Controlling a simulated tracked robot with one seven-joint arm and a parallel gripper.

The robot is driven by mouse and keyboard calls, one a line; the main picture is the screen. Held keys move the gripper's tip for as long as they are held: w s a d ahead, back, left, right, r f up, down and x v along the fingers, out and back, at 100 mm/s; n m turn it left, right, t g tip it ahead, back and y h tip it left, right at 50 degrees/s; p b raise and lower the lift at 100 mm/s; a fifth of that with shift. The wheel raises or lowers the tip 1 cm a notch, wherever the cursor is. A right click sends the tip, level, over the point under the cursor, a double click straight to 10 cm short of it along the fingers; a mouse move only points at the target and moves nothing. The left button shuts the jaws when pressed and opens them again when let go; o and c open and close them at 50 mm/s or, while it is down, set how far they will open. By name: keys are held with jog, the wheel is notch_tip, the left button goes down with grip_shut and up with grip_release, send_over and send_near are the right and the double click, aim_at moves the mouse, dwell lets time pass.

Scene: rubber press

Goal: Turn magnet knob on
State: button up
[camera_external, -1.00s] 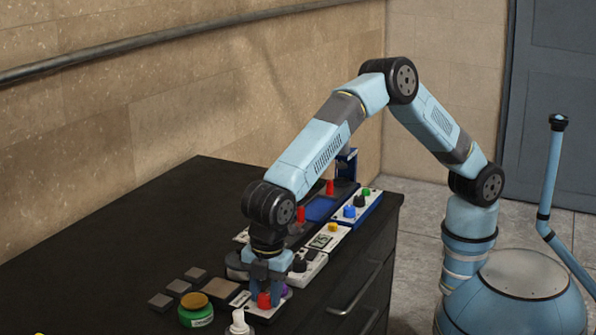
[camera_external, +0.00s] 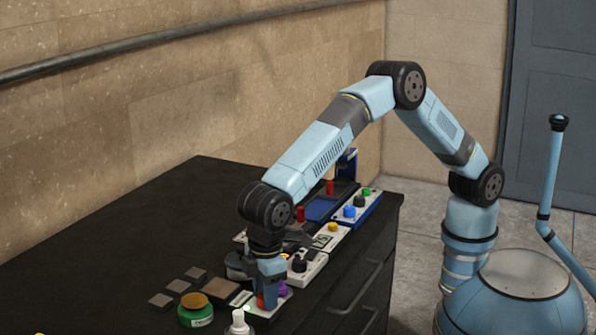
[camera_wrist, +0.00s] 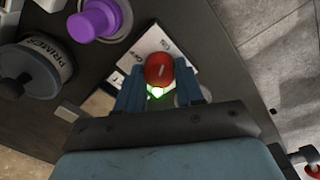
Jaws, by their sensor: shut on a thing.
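The red magnet knob (camera_wrist: 158,69) has a pale line on top and sits on a white panel (camera_wrist: 180,50) with small print I cannot fully read. My gripper (camera_wrist: 158,84) points down with its two blue fingers shut on the knob, one on each side. A green light (camera_wrist: 157,92) glows beside the knob. In the external view, the knob (camera_external: 261,302) is mostly hidden behind my gripper (camera_external: 268,296), and the green light (camera_external: 247,308) shows by the panel's near edge.
A purple knob (camera_wrist: 96,20) stands close by. A round PRIMER container (camera_wrist: 38,62) lies to the left in the wrist view. A green jar (camera_external: 196,317) and a white bottle (camera_external: 239,325) stand near the panel. The table's left side (camera_external: 110,255) is clear.

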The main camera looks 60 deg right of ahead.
jog(key=shift+w+r, duration=0.1)
dwell(0.3)
jog(key=o, duration=1)
jog(key=shift+o, duration=0.2)
notch_tip(320, 180, up, 14)
jog(key=shift+s+a+f, duration=0.2)
jog(key=shift+s+a, duration=0.05)
jog(key=shift+s, duration=0.15)
